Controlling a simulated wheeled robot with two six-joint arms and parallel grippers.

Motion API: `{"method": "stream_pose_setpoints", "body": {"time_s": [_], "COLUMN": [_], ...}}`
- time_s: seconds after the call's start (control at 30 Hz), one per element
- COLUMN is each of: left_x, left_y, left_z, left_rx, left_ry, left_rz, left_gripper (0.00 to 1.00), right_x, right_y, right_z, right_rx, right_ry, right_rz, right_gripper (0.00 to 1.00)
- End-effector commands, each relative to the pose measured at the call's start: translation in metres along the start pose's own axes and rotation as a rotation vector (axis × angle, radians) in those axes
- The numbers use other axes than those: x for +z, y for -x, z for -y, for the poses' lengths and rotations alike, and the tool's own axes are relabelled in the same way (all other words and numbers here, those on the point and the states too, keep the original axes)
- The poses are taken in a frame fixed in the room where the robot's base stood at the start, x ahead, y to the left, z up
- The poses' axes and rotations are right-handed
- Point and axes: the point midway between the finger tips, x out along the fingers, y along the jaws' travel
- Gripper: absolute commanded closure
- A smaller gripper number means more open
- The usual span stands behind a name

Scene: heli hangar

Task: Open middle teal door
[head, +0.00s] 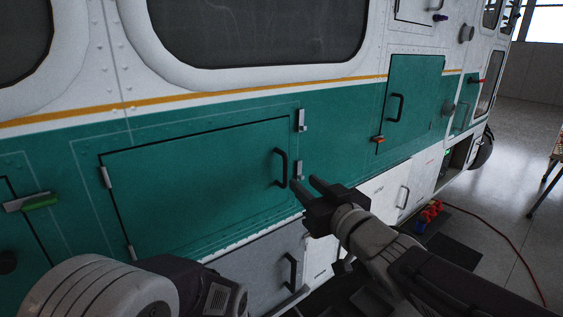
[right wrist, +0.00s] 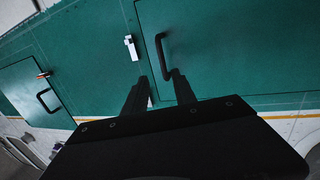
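The middle teal door (head: 200,175) is a wide panel in the vehicle's side, seemingly flush in its frame, with hinges (head: 105,177) on its left edge. Its black bar handle (head: 281,168) is near the right edge; it also shows in the right wrist view (right wrist: 162,50). An upper latch (head: 301,120) and a lower latch (head: 297,171) sit just right of the door. My right gripper (head: 305,182) is open and empty, its fingertips close to the handle's lower end. The right wrist view shows its fingers (right wrist: 160,77) apart. Whether they touch the handle is unclear. My left gripper is out of view.
A smaller teal door (head: 415,95) with a black handle is farther right. Grey and white lower doors (head: 382,196) lie below. Red items (head: 430,214) and a red hose (head: 500,240) are on the floor.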

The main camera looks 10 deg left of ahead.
Motion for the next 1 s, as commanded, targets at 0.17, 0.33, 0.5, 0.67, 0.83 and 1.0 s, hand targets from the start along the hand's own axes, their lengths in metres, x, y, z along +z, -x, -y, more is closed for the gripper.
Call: {"method": "stream_pose_setpoints", "body": {"time_s": [0.17,0.33,0.5,0.67,0.83,1.0], "left_x": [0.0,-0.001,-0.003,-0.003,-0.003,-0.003], "left_y": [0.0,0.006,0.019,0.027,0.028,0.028], "left_z": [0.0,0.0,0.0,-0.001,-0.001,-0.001], "left_rx": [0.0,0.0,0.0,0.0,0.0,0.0], "left_ry": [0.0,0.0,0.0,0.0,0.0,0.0], "left_rz": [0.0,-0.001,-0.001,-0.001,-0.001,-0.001], "left_gripper": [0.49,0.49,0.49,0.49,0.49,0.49], "right_x": [-0.02,-0.021,-0.025,-0.025,-0.023,-0.023], "right_y": [-0.001,-0.022,-0.059,-0.083,-0.091,-0.091], "right_z": [0.016,0.016,0.018,0.018,0.018,0.018], "right_rx": [-0.046,-0.044,-0.043,-0.041,-0.041,-0.041], "right_ry": [0.008,0.006,0.006,0.006,0.008,0.007], "right_rz": [-0.057,-0.051,-0.051,-0.051,-0.052,-0.052], "right_gripper": [0.67,0.67,0.67,0.67,0.67,0.67]}}
